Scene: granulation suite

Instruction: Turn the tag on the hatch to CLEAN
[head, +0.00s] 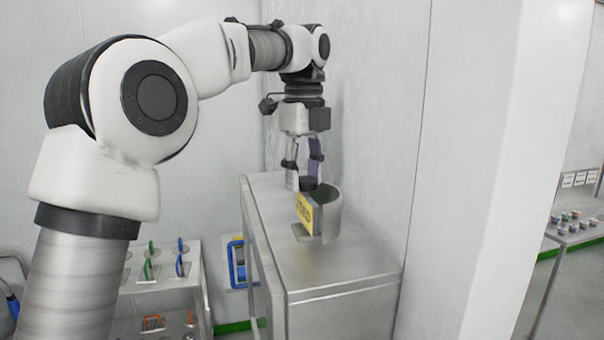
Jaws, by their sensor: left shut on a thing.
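The yellow tag (307,214) stands upright on top of a steel cabinet, inside a curved metal shield (331,219). Its visible face has dark letters that look like the end of "USED"; part of it is cut off from view. A black knob (309,183) sits at the tag's top. My left gripper (307,180) comes down from above, pointing straight down, and its fingers are shut on the black knob. No CLEAN face shows. My right gripper is not in view.
The steel cabinet top (345,262) is clear in front of the tag. A wall (360,110) stands close behind and to the right. A rack (155,265) with green and blue handled items is at lower left. A shelf with small items (575,225) is far right.

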